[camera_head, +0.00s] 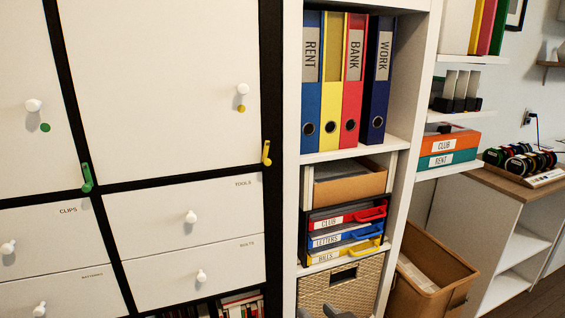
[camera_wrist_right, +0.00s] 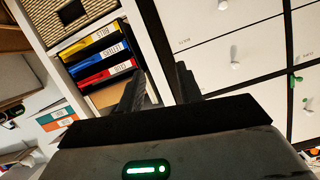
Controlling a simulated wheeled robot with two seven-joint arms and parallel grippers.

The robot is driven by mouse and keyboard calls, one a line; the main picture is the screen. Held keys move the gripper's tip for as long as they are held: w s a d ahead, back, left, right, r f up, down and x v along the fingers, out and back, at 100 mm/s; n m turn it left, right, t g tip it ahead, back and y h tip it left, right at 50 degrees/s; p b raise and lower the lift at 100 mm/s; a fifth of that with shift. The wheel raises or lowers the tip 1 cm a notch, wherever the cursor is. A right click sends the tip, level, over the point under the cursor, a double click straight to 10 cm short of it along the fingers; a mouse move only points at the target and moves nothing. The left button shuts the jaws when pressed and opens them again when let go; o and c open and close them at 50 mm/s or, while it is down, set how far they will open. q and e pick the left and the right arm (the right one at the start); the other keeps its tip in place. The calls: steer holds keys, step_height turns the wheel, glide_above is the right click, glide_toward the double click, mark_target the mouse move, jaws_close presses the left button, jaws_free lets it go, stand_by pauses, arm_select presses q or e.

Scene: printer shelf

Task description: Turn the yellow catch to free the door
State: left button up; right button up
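The yellow catch (camera_head: 267,153) sits on the black frame at the lower right corner of a large white cabinet door (camera_head: 170,80). It stands roughly upright, its upper end leaning slightly right. The door has a white knob (camera_head: 242,89) with a yellow dot (camera_head: 241,108) below it and looks closed. My right gripper (camera_head: 338,312) just enters the bottom edge of the head view, well below the catch. In the right wrist view its two dark fingers (camera_wrist_right: 160,75) stand apart with nothing between them. I cannot make out the yellow catch there. My left gripper is out of view.
A green catch (camera_head: 87,177) is on the frame further left, also visible in the right wrist view (camera_wrist_right: 294,81). White drawers (camera_head: 190,200) with knobs lie below the doors. A shelf with binders (camera_head: 330,85) and letter trays (camera_head: 342,230) stands right of the catch.

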steer(key=w+a+r+t+y, duration=0.1)
steer(key=w+a+r+t, duration=0.15)
steer(key=r, duration=0.75)
steer(key=w+a+r+t, duration=0.1)
steer(key=w+r, duration=0.2)
steer(key=r, duration=0.7)
steer(key=m+p, duration=0.1)
steer(key=p, duration=0.2)
glide_toward(269, 163)
steer(key=x, duration=0.9)
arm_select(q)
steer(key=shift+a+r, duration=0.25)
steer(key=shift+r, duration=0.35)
arm_select(e)
jaws_close()
